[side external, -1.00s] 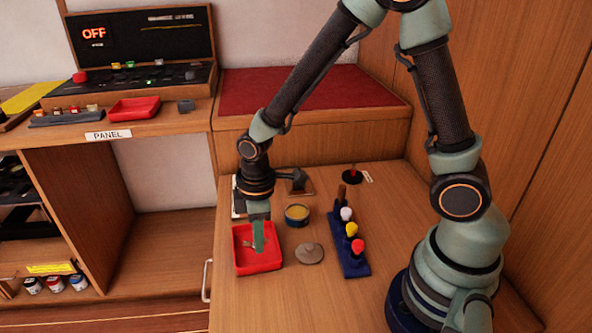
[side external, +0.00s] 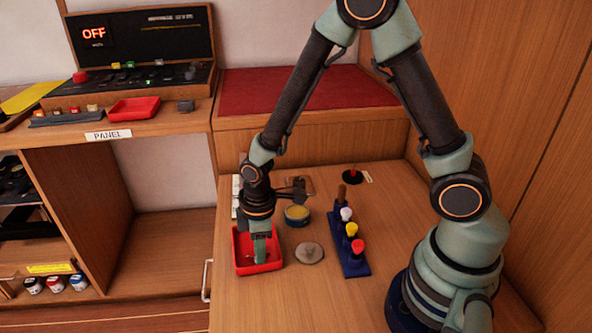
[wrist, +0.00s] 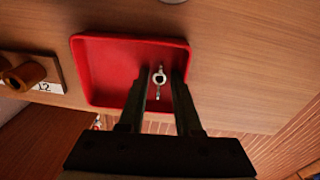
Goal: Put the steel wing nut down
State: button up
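The steel wing nut (wrist: 160,79) is a small silver piece with a dark centre hole. In the wrist view it sits between my fingertips, over the right part of the red tray (wrist: 105,75). A narrow gap shows on each side of it, so my gripper (wrist: 161,88) looks open around it. In the side view my gripper (side external: 261,262) points down into the red tray (side external: 241,262) on the bench. The wing nut is not clear there, hidden by the fingers. Whether it touches the tray floor is hard to tell.
Right of the tray lie a grey knobbed disc (side external: 309,253) and a round tin (side external: 297,215). Beyond them stands a blue rack (side external: 353,262) with several coloured knobs. Another red tray (side external: 134,108) is on the panel shelf. The front of the bench is clear.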

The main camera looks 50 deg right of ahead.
jog(key=shift+r, duration=0.15)
notch_tip(320, 180, up, 12)
jog(key=s+d+r+m+t, duration=0.5)
jog(key=d+r+m, duration=0.3)
jog(key=r, duration=0.4)
jog(key=shift+s+d+m, duration=0.25)
jog(key=shift+s+m, duration=0.2)
jog(key=shift+m, duration=0.45)
